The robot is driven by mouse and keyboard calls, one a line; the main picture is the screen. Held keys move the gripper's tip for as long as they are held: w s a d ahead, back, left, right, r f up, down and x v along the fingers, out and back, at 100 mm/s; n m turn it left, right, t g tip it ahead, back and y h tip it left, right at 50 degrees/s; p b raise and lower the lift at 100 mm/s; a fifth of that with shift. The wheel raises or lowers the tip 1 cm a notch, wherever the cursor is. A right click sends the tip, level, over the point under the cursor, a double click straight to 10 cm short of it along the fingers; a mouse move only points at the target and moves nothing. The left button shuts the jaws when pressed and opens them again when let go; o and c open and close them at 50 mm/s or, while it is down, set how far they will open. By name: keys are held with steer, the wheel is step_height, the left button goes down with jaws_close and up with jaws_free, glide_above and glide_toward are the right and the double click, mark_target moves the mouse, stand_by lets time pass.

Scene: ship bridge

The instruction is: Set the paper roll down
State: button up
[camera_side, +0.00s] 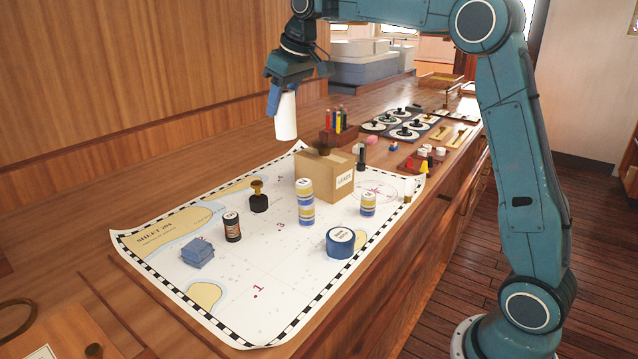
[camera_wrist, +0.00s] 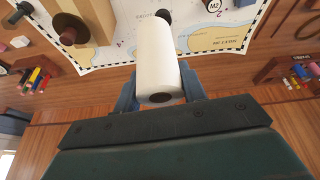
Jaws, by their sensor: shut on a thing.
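The white paper roll (camera_side: 286,116) hangs upright below my gripper (camera_side: 274,100), above the far side of the chart. In the wrist view the roll (camera_wrist: 158,62) sits between the two fingers of my gripper (camera_wrist: 157,88), with its hollow end facing the camera. My gripper is shut on the roll. The roll is held in the air, apart from the table and the chart. One finger is largely hidden behind the roll in the side view.
A chart (camera_side: 275,240) covers the near counter. A pencil holder (camera_side: 337,136) stands behind. Bare wood lies left of the chart.

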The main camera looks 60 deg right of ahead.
steer(key=s+d+m+h, duration=0.1)
steer(key=s+d+m, duration=0.2)
steer(key=d, duration=0.8)
steer(key=s+d+m+h, duration=0.1)
steer(key=s+d+m, duration=0.2)
steer(key=d, duration=0.9)
steer(key=s+d+m+g+h, duration=0.1)
steer(key=s+d+m, duration=0.2)
steer(key=d, duration=0.9)
steer(key=shift+f+m, duration=0.4)
steer(key=shift+m, duration=0.1)
steer(key=shift+s+f, duration=0.1)
step_height(320, 180, down, 16)
steer(key=shift+r, duration=0.25)
steer(key=shift+f, duration=0.15)
steer(key=shift+f, duration=1.95)
steer(key=shift+f, duration=0.15)
